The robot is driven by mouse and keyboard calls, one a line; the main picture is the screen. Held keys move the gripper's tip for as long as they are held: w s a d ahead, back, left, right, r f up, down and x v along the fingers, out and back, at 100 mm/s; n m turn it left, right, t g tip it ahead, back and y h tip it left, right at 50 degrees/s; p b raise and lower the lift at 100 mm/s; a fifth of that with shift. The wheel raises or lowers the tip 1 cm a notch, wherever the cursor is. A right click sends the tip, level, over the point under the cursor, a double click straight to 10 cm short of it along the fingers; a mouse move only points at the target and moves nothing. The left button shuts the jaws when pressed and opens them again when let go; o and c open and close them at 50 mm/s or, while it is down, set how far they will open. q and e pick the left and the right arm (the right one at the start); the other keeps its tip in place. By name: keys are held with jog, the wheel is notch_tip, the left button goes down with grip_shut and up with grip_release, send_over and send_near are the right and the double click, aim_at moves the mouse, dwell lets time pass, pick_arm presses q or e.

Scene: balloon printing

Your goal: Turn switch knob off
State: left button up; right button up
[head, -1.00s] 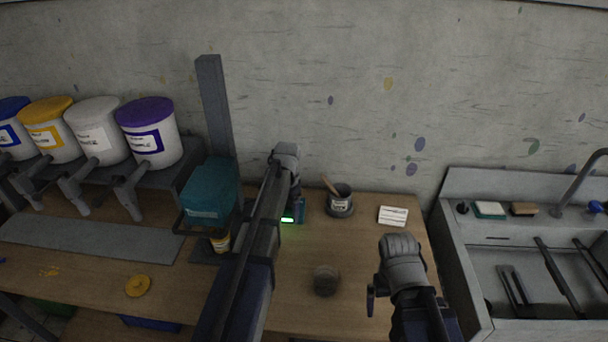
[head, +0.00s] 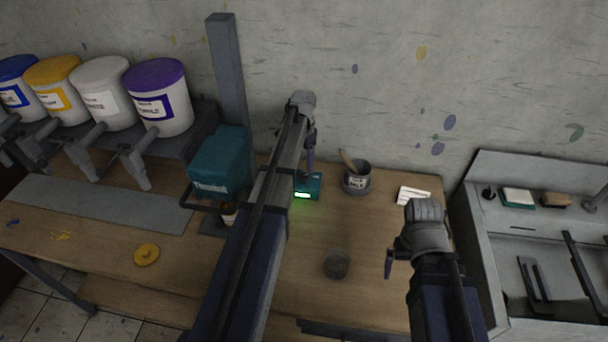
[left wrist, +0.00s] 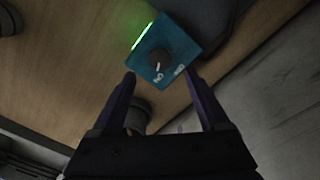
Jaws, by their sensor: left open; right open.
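The switch is a small teal box (head: 309,186) on the wooden table, with a lit green strip on its front. In the left wrist view the box (left wrist: 177,45) shows a dark round knob (left wrist: 159,59) with a white pointer mark toward one of two white labels. My left gripper (left wrist: 160,88) is open, its two fingers just short of the box and on either side of it, not touching the knob. In the head view my left gripper (head: 309,165) is partly hidden by its arm. My right gripper (head: 389,264) is open and empty above the table's right side.
A grey pot with a brush (head: 357,182) stands right of the box, with a white card (head: 413,195) beyond it. A small dark cup (head: 337,264) stands nearer. A teal machine (head: 222,162) is at left, a sink (head: 530,240) at right.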

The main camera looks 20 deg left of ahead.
aim_at(304, 175)
pick_arm(q)
notch_tip(304, 175, down, 6)
jog(key=b, duration=0.5)
pick_arm(e)
notch_tip(304, 175, down, 6)
pick_arm(q)
jog(key=shift+c, duration=0.2)
grip_shut()
